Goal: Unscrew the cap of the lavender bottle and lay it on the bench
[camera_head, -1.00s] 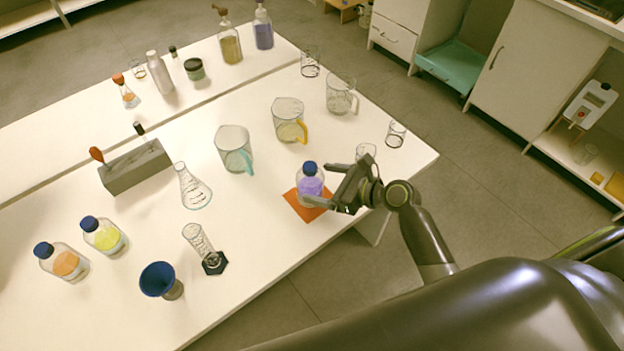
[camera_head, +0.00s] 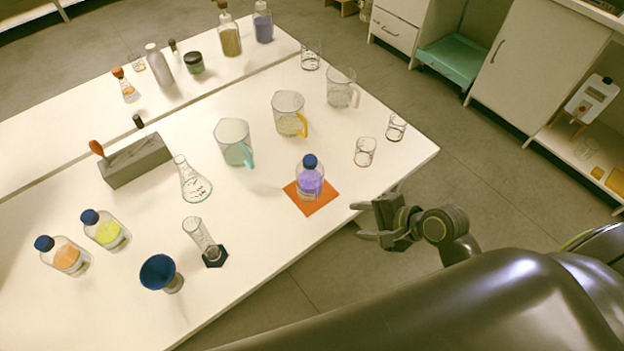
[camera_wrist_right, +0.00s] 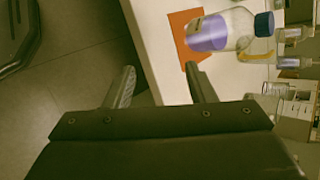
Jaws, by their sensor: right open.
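The lavender bottle (camera_head: 309,184) stands upright on an orange mat (camera_head: 325,208) near the bench's front edge. Its dark blue cap (camera_head: 310,162) sits on its neck. In the right wrist view the bottle (camera_wrist_right: 210,35) with its cap (camera_wrist_right: 264,24) shows at the upper right. My right gripper (camera_head: 360,221) is open and empty, off the bench's front edge and to the right of the bottle, touching nothing. Its two fingers (camera_wrist_right: 160,84) show apart in the right wrist view. My left gripper is in neither view. The bench (camera_head: 260,225) has bare white surface around the mat.
A conical flask (camera_head: 192,182), a measuring cylinder (camera_head: 204,242), a blue funnel (camera_head: 160,273) and yellow (camera_head: 105,231) and orange (camera_head: 65,257) bottles stand to the left.

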